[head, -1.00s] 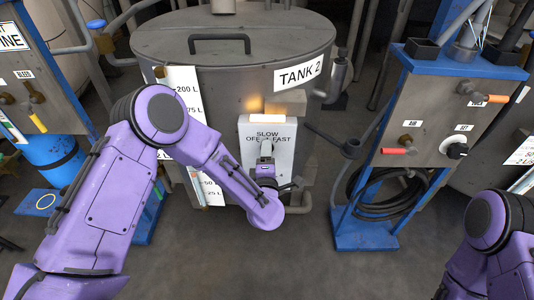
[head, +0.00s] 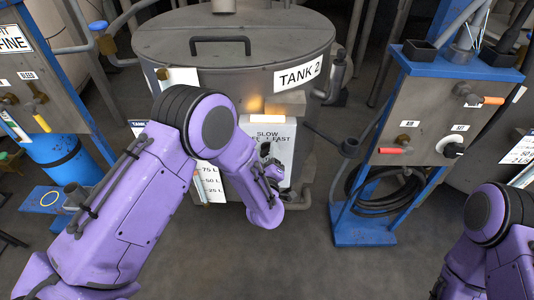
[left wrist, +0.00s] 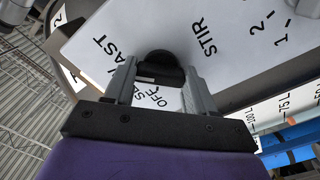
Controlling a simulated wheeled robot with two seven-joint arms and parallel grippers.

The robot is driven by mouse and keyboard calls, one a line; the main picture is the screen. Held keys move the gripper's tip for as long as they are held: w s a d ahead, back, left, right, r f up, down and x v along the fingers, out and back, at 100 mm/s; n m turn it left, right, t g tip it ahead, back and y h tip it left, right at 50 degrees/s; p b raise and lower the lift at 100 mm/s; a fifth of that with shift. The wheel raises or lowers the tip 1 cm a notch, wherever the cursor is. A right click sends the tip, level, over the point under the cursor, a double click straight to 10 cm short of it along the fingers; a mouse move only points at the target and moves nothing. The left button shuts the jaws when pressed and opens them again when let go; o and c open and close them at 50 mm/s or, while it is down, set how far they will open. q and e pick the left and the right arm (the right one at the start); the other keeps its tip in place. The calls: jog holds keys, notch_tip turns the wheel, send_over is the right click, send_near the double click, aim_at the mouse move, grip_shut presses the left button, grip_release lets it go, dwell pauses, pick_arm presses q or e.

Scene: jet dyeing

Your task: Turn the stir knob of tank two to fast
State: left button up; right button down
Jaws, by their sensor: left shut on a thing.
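Tank 2 (head: 232,45) stands in the middle of the head view with its name plate (head: 299,74). On its front is a white stir panel (head: 277,131) marked SLOW and FAST. The left wrist view shows the panel (left wrist: 115,25) with STIR, OFF, SLOW and FAST lettering. My left gripper (left wrist: 160,80) is shut on the black stir knob (left wrist: 157,62), one finger on each side. In the head view my left gripper (head: 268,157) is at the panel, and the wrist and fingers hide the knob. I cannot tell which mark the knob points to. My right gripper is out of view.
A blue-framed stand (head: 437,100) with its own white-and-black knob (head: 453,150) and red-handled valve (head: 390,150) is to the right. A blue cylinder (head: 60,160) is at the left. A level scale (head: 208,182) hangs beside the panel. Open floor lies in front.

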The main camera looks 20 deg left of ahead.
pick_arm(q)
jog(key=shift+f+m, duration=0.1)
jog(key=shift+m, duration=0.5)
jog(key=o, duration=1)
jog(key=shift+o, duration=0.2)
jog(key=v, duration=1)
jog(key=shift+s, duration=0.3)
